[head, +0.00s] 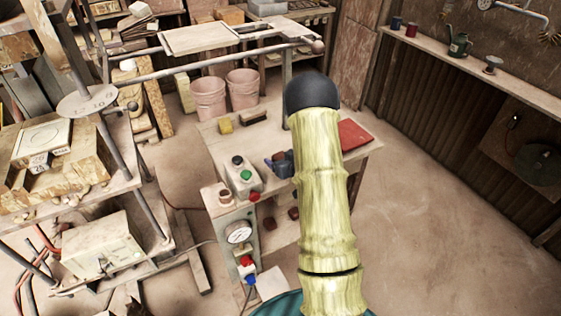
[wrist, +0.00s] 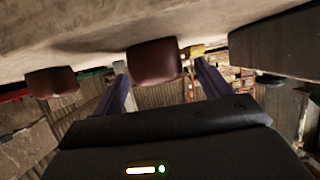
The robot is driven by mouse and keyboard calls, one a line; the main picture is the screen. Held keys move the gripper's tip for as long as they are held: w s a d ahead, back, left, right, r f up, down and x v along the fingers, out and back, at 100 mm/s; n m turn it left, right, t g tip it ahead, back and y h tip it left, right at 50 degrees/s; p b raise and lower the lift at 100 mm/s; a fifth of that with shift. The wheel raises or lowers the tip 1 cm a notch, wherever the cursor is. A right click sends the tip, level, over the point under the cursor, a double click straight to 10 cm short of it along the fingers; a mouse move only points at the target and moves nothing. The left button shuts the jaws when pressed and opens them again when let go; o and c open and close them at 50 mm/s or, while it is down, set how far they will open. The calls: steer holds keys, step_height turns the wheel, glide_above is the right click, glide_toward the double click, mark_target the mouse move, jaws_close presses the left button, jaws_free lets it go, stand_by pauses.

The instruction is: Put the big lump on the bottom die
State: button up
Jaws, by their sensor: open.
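In the wrist view a large dark red-brown lump (wrist: 153,62) sits on the pale worktop, between the tips of my open gripper (wrist: 157,72). A gap shows on each side of it. A smaller lump of similar colour (wrist: 52,81) is off to the left. In the head view my gripper (head: 277,165) is low over the bench top, partly hidden behind my arm, and the lump by it is hard to make out. A light block with a ring mark (head: 42,141) sits on the press at left, apparently the bottom die.
The bench (head: 215,150) carries a button box (head: 242,177), a yellow sponge (head: 226,126), a brown block (head: 253,117) and a red flat item (head: 354,135). Dark red lumps (head: 269,222) lie on its lower shelf. Press rods (head: 110,135) stand around the die. Floor is open at right.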

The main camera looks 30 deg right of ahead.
steer(key=shift+x, duration=1.4)
steer(key=c, duration=1.3)
steer(key=shift+r, duration=0.1)
step_height(320, 180, up, 10)
steer(key=shift+f, duration=0.1)
steer(key=shift+d, duration=0.1)
